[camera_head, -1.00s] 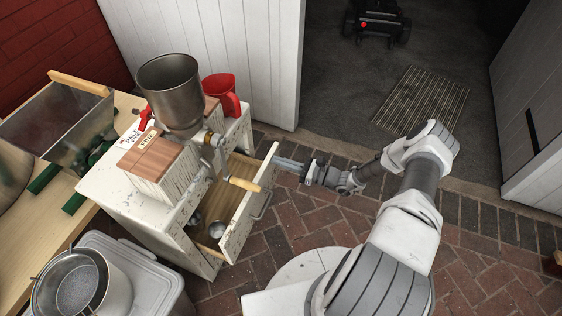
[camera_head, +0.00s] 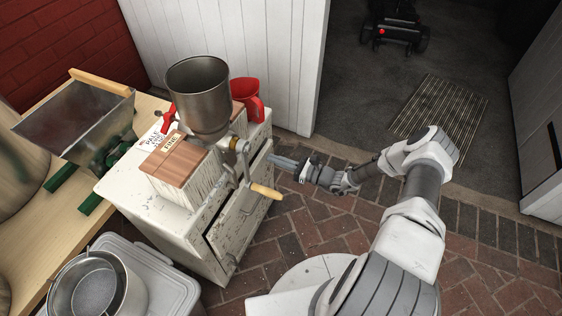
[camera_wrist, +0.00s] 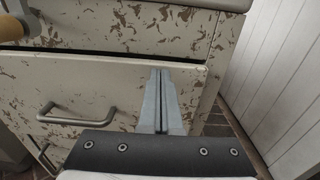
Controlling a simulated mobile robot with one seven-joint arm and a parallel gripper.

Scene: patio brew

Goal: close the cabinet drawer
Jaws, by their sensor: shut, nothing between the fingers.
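The drawer (camera_head: 236,222) of the chipped white cabinet (camera_head: 130,199) is almost shut, with a narrow dark gap showing along its edge in the head view. In the wrist view the drawer front (camera_wrist: 95,85) fills the middle, with a dark gap above it and its grey bar handle (camera_wrist: 75,117) at the left. My gripper (camera_head: 271,159) is shut and empty, its fingertips at the drawer front's right part, right of the handle. In the wrist view its fingers (camera_wrist: 161,75) point at the front and seem to touch it. The drawer's inside is hidden.
A grain mill (camera_head: 200,95) stands on the cabinet, its wooden crank handle (camera_head: 265,191) hanging before the drawer. A red jug (camera_head: 247,99) and a wood-topped box (camera_head: 178,160) are beside it. A grey bin (camera_head: 170,290) stands front left.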

